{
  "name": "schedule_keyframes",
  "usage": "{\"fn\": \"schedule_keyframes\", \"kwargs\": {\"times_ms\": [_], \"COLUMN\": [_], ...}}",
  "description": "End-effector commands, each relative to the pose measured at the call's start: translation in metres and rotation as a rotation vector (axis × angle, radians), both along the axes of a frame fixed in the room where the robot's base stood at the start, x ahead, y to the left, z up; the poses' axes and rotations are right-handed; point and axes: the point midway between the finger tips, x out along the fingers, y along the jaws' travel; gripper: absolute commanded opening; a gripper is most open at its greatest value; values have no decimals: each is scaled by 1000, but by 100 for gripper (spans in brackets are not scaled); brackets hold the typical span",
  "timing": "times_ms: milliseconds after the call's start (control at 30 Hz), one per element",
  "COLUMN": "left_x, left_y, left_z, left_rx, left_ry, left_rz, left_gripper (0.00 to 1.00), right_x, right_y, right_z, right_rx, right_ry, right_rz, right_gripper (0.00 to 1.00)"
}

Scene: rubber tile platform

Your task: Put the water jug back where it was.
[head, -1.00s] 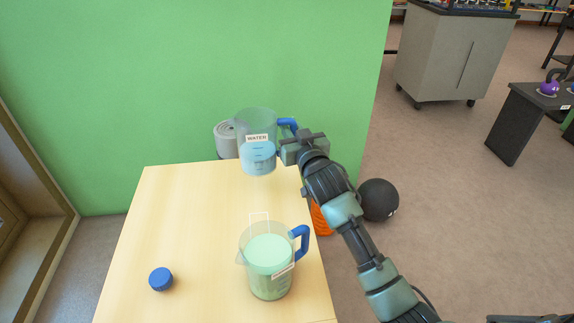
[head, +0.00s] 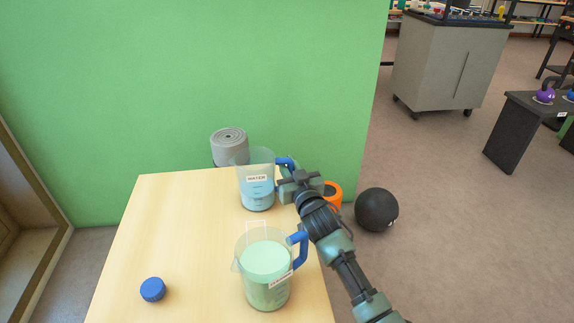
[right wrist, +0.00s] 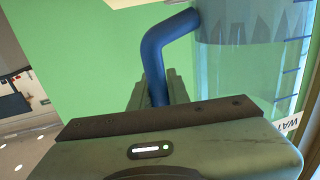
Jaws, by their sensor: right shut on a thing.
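The water jug (head: 257,188) is clear with a "WATER" label, pale blue water and a blue handle. It is upright at the back right of the wooden table (head: 180,235); whether its base touches the tabletop I cannot tell. My right gripper (head: 289,175) is shut on its handle from the right. In the right wrist view the blue handle (right wrist: 155,60) runs down between my fingers, with the clear jug wall (right wrist: 245,75) to its right. A second jug (head: 265,275) with pale green liquid and a blue handle stands nearer. My left gripper is not in view.
A thin white outline (head: 257,222) shows just behind the green jug. A blue cap (head: 153,289) lies at the front left of the table. A grey roll (head: 229,147), an orange object (head: 333,193) and a black ball (head: 377,210) are beyond the table. The table's left middle is clear.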

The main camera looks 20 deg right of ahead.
Motion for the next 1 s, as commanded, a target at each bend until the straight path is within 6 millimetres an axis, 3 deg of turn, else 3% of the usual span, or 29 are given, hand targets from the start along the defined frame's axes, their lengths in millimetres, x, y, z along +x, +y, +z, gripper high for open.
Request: {"fn": "schedule_keyframes", "kwargs": {"times_ms": [133,167,200,233,633,767,1000], "left_x": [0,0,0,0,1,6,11], "left_y": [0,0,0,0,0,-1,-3], "left_z": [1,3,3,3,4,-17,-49], "left_rx": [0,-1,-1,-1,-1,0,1], "left_ry": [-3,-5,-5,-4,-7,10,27], "left_rz": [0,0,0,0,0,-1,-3], "left_gripper": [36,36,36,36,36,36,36], "right_x": [0,0,0,0,-5,-25,-78], "right_y": [0,0,0,0,0,0,1], "right_z": [-1,-2,-2,-2,0,1,0], "right_rx": [2,0,-1,-1,0,0,1], "right_ry": [-5,0,1,1,1,2,3], "right_rz": [1,0,0,0,1,0,0], "right_gripper": [0,25,36,39,39,39,39]}}
